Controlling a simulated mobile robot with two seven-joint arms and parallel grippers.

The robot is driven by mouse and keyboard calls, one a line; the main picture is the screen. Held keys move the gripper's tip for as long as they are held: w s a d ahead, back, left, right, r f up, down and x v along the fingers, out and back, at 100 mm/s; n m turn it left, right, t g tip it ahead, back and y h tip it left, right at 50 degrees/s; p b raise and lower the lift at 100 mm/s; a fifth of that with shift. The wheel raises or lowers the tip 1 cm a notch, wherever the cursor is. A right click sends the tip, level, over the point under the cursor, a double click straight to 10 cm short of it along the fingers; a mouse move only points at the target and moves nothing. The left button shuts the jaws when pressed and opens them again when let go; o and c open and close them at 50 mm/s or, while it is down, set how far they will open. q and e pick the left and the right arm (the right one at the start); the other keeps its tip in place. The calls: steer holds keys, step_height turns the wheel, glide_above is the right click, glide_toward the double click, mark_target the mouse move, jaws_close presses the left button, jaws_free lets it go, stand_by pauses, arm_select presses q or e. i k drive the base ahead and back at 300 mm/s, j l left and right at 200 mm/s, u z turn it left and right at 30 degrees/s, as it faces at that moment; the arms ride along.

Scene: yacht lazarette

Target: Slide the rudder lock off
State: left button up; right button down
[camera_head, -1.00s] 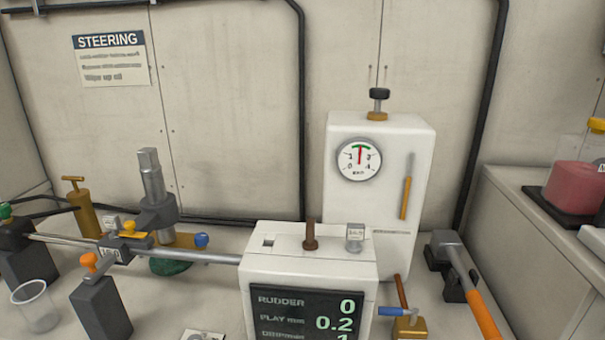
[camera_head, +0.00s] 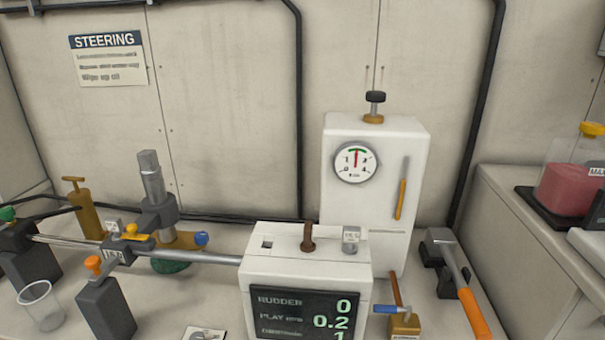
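No part is clearly labelled as the rudder lock, so I cannot tell for sure which one it is. A grey clamp block (camera_head: 127,250) with a yellow knob (camera_head: 134,232) sits around a horizontal metal rod (camera_head: 205,257). The rod runs into the left side of a white box (camera_head: 263,267). The box's display (camera_head: 305,315) shows RUDDER 0 and PLAY 0.2. A brown peg (camera_head: 307,238) and a small grey labelled block (camera_head: 351,239) are on its top. An upright grey post (camera_head: 152,180) stands behind the rod. Neither gripper is in view.
A white cabinet (camera_head: 388,155) with a gauge (camera_head: 356,162) stands behind the box. An orange-handled tool (camera_head: 455,275) lies at right. An orange-knobbed grey block (camera_head: 106,305) and a clear cup (camera_head: 40,304) stand at front left. A brass pump (camera_head: 84,208) is at back left.

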mark_target(101, 271)
steer(key=u, duration=1.25)
steer(key=i+j, duration=0.1)
steer(key=j, duration=0.3)
steer(key=i+j, duration=0.1)
steer(key=j, duration=0.3)
steer(key=i+j, duration=0.15)
steer(key=j, duration=0.25)
steer(key=i+j, duration=0.1)
steer(key=j, duration=0.3)
steer(key=z, duration=1.85)
steer(key=i, duration=0.3)
